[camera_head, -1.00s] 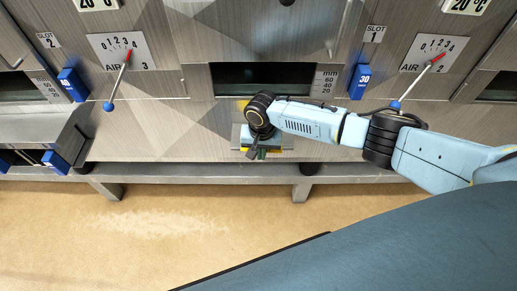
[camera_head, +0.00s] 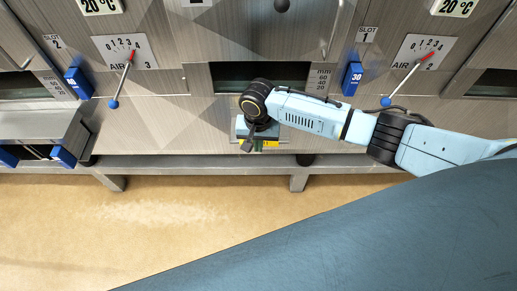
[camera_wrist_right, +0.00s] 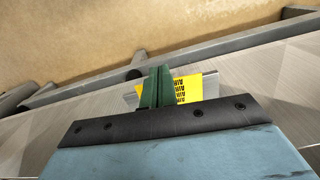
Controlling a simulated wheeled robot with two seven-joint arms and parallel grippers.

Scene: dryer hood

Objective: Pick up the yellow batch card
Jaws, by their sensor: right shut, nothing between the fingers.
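The yellow batch card (camera_wrist_right: 189,88) with black print shows in the right wrist view, just right of my right gripper's green fingers (camera_wrist_right: 157,84). It stands against a grey metal piece on the dryer front, and its lower part is hidden behind my gripper body. In the head view only a small yellow edge of the card (camera_head: 271,143) shows beside my right gripper (camera_head: 257,148), below the middle slot. The right gripper is shut and empty, its fingers close beside the card; I cannot tell whether they touch it. My left gripper is not in view.
The dryer front carries air levers (camera_head: 121,78) and (camera_head: 406,78), blue slides (camera_head: 352,77) and (camera_head: 77,82), and a dark slot window (camera_head: 288,74). A metal rail (camera_head: 200,165) on legs runs below. The tan floor (camera_head: 130,220) in front looks clear.

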